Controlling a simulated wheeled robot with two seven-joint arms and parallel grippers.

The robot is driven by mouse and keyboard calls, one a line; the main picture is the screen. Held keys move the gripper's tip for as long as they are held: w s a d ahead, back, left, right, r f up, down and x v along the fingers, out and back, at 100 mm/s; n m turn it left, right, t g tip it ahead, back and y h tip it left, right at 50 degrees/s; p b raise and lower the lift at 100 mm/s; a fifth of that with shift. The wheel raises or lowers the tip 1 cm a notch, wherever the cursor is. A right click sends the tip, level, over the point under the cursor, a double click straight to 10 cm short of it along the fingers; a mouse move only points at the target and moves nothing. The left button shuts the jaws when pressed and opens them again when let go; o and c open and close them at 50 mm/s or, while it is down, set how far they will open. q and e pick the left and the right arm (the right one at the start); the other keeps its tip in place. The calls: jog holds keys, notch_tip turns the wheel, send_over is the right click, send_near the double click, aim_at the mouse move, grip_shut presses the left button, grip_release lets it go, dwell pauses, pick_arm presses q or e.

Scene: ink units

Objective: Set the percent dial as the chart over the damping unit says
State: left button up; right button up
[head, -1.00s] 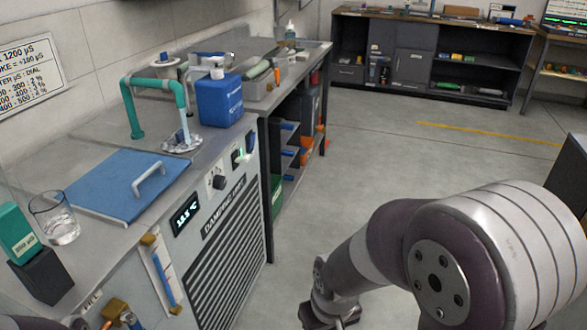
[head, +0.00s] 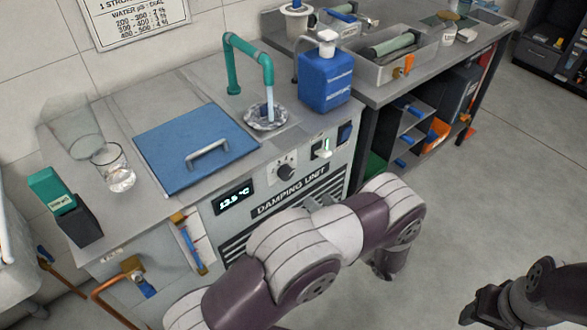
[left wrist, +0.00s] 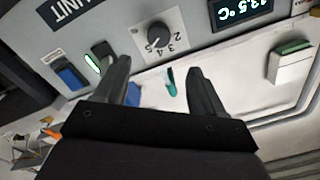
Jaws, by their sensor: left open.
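The percent dial (head: 286,170) is a black knob on a pale plate on the damping unit's front panel. In the left wrist view the dial (left wrist: 158,36) shows digits around it; its exact setting is unclear. The chart (head: 133,20) hangs on the wall above the unit (head: 290,192); its dial rows pair water ranges with percentages, but its top is cut off. My left gripper (head: 322,203) is just below and right of the dial. In its wrist view the open, empty fingers (left wrist: 160,85) point towards the panel, apart from the knob. My right gripper (head: 485,305) is dark, its jaws unclear.
On top are a blue lid (head: 165,155), a glass (head: 116,172), a teal tap (head: 250,50) and a blue bottle (head: 326,80). Open floor lies right.

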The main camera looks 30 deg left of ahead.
aim_at(289, 175)
pick_arm(q)
jog(key=x, duration=1.2)
jog(key=shift+w+d+f, duration=0.1)
jog(key=c, duration=1.1)
jog(key=shift+o, duration=0.2)
